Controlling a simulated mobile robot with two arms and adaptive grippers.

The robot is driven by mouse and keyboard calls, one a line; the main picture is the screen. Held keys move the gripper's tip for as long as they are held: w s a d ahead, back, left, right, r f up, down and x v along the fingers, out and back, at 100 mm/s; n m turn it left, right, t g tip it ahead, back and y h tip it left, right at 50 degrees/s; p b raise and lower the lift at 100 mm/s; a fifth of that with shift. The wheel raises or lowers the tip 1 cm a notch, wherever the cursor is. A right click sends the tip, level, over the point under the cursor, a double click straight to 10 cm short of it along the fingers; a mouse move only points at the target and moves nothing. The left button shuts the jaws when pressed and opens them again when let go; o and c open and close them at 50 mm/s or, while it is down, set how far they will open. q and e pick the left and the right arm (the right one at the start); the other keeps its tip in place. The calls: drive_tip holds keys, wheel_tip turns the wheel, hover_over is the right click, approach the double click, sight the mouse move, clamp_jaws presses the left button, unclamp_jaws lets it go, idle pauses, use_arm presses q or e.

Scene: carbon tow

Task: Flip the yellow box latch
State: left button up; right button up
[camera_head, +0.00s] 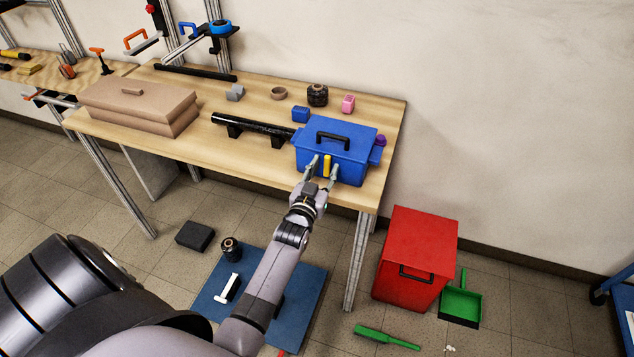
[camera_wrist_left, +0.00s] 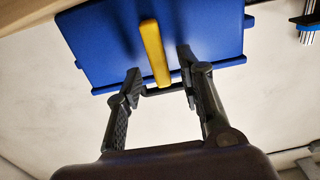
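The blue box (camera_head: 345,137) with a black lid handle sits at the right end of the wooden table. Its yellow latch (camera_head: 327,165) is on the front face, upright; it also shows in the left wrist view (camera_wrist_left: 154,52). My left gripper (camera_head: 322,170) is at the box front, with its two fingers apart, one on each side of the latch. In the left wrist view the gripper (camera_wrist_left: 158,85) is open and the latch lies between the fingers; I see a gap on both sides. My right gripper is not in view.
A black tube (camera_head: 250,127) on supports lies left of the box. A brown box (camera_head: 138,103) and several small items stand on the table (camera_head: 210,92). A red bin (camera_head: 416,258) and green dustpan (camera_head: 461,302) are on the floor at right.

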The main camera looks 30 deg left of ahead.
use_arm(q)
drive_tip(key=v, duration=1.1)
idle(0.4)
drive_tip(key=s+d+f+m+g+h, duration=0.1)
drive_tip(key=s+d+f+g, duration=0.3)
drive_tip(key=f, duration=0.7)
drive_tip(key=s+d+f+m+g+h, duration=0.1)
drive_tip(key=s+d+f+g+h, duration=0.3)
drive_tip(key=f, duration=0.7)
drive_tip(key=s+d+f+m+g+y, duration=0.1)
drive_tip(key=s+d+f, duration=0.1)
drive_tip(key=s+f, duration=0.65)
drive_tip(key=s+f+m+g, duration=0.1)
drive_tip(key=s+f+g, duration=0.2)
drive_tip(key=s+f, duration=0.5)
drive_tip(key=s+a+f+g, duration=0.1)
drive_tip(key=s+f+g, duration=0.3)
drive_tip(key=s+f, duration=0.5)
drive_tip(key=s+b, duration=0.1)
drive_tip(key=s, duration=0.7)
drive_tip(key=shift+s+a+m, duration=0.15)
drive_tip(key=shift+a+m, duration=0.2)
drive_tip(key=shift+m, duration=0.05)
